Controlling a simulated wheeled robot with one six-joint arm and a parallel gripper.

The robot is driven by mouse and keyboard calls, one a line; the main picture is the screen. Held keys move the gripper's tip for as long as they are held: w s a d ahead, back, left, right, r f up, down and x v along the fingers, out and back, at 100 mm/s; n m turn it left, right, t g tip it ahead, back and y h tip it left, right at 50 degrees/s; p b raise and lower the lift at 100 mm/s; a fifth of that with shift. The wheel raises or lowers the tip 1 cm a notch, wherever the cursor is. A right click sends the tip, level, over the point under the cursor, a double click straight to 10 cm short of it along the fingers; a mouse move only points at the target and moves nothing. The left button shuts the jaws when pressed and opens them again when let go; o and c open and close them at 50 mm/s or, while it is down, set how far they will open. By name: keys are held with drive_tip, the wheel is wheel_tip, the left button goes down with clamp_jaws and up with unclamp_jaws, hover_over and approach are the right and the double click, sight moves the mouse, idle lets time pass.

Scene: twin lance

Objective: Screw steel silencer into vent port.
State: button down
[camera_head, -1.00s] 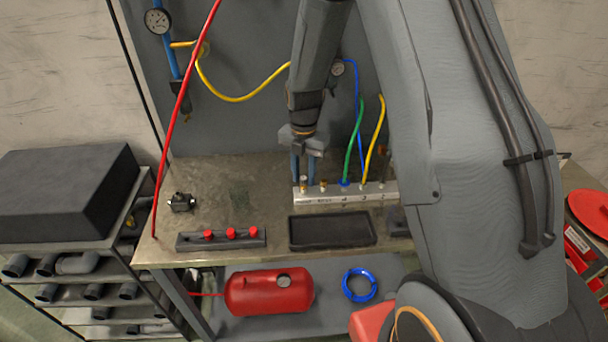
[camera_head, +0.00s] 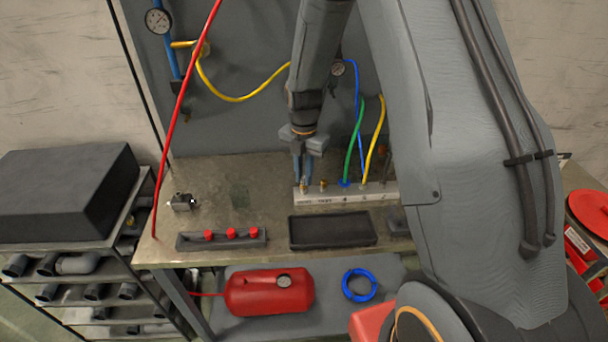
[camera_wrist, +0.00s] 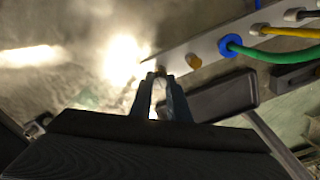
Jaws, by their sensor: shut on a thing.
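A silver manifold bar (camera_head: 345,198) lies on the workbench, with hoses and small fittings along its top. My gripper (camera_head: 303,184) points down at the bar's left end. Its two blue-grey fingers are shut on a small fitting (camera_wrist: 160,69), which I take to be the silencer. The fitting stands upright at the bar's end; the fingers hide most of it, and its thread and seating cannot be made out. A brass fitting (camera_head: 323,184) stands just right of the gripper; it also shows in the wrist view (camera_wrist: 193,61).
A black tray (camera_head: 332,232) and a rack with red caps (camera_head: 222,243) lie in front. A small valve (camera_head: 182,202) lies left. The bench between is clear.

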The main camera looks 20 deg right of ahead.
drive_tip(key=m, duration=1.3)
drive_tip(key=shift+m, duration=0.3)
drive_tip(key=m, duration=0.5)
drive_tip(key=shift+s+f, duration=0.1)
drive_tip(key=c, duration=1.4)
unclamp_jaws()
wheel_tip(320, 180, up, 8)
drive_tip(key=b, duration=0.3)
drive_tip(key=shift+f, duration=0.1)
drive_tip(key=s+f+m+b, duration=0.3)
drive_tip(key=s+m+b, duration=0.1)
drive_tip(key=s, duration=0.5)
drive_tip(key=s+f+m+t+b, duration=0.1)
drive_tip(key=s+f+m+b, duration=0.2)
drive_tip(key=s, duration=0.6)
drive_tip(key=shift+m+b, duration=0.7)
drive_tip(key=shift+b, duration=0.05)
